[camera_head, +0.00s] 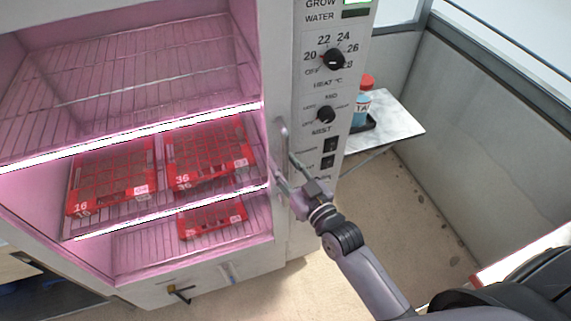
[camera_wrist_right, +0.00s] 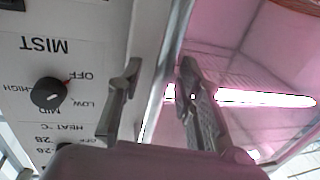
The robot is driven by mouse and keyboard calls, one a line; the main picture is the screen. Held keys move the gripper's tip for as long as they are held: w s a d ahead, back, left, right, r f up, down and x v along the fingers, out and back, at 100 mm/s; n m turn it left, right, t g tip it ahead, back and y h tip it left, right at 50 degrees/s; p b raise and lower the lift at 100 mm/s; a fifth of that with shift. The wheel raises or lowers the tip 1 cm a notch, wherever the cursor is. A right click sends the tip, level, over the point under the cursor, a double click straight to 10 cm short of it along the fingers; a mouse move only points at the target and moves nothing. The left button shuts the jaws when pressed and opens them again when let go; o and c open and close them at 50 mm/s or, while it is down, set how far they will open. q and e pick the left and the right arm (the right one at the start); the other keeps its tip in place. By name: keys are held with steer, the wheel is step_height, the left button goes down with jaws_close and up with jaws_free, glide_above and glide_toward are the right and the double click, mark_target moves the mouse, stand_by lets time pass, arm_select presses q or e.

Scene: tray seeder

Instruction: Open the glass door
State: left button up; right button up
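The glass door (camera_head: 262,75) is at the front of the pink-lit cabinet in the head view. Its pane is hard to make out, and it looks shut. An upright pale handle (camera_head: 283,135) stands at its right edge. My right gripper (camera_head: 287,177) is at the lower part of this handle, with its fingers apart. In the right wrist view the open fingers (camera_wrist_right: 160,78) lie either side of the door's edge strip, with the pink interior to the right. I cannot tell whether they touch the handle. My left gripper is out of view.
Red seed trays (camera_head: 110,178) sit on wire shelves inside. A control panel with a heat knob (camera_head: 334,59) and a mist knob (camera_head: 326,114) is right of the door. A small side table (camera_head: 398,130) holds a bottle (camera_head: 361,105). Open floor lies in front.

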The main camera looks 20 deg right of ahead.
steer(key=shift+c, duration=0.4)
jaws_close()
stand_by(0.4)
